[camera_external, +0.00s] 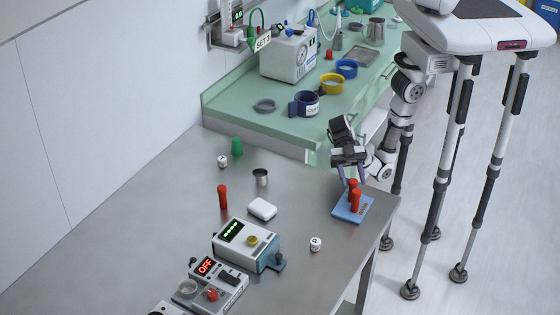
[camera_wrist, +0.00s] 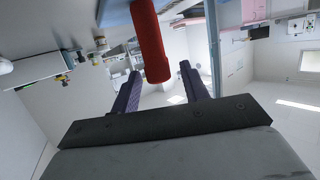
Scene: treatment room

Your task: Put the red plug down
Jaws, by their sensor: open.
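A red plug (camera_external: 355,202) stands upright on a blue pad (camera_external: 341,212) at the right end of the steel table. A second red top (camera_external: 352,184) shows just behind it; I cannot tell whether it is a separate plug. My gripper (camera_external: 354,172) is just above and behind them, fingers pointing down. In the wrist view a red plug (camera_wrist: 150,40) has its near end between the spread fingertips of my gripper (camera_wrist: 160,72), with a gap to the right finger.
On the steel table (camera_external: 165,235) are a white box (camera_external: 262,209), a metal cup (camera_external: 260,177), a green stopper (camera_external: 237,146), a small white jar (camera_external: 316,244) and a device with a green display (camera_external: 240,240). A green counter (camera_external: 235,100) with equipment stands behind.

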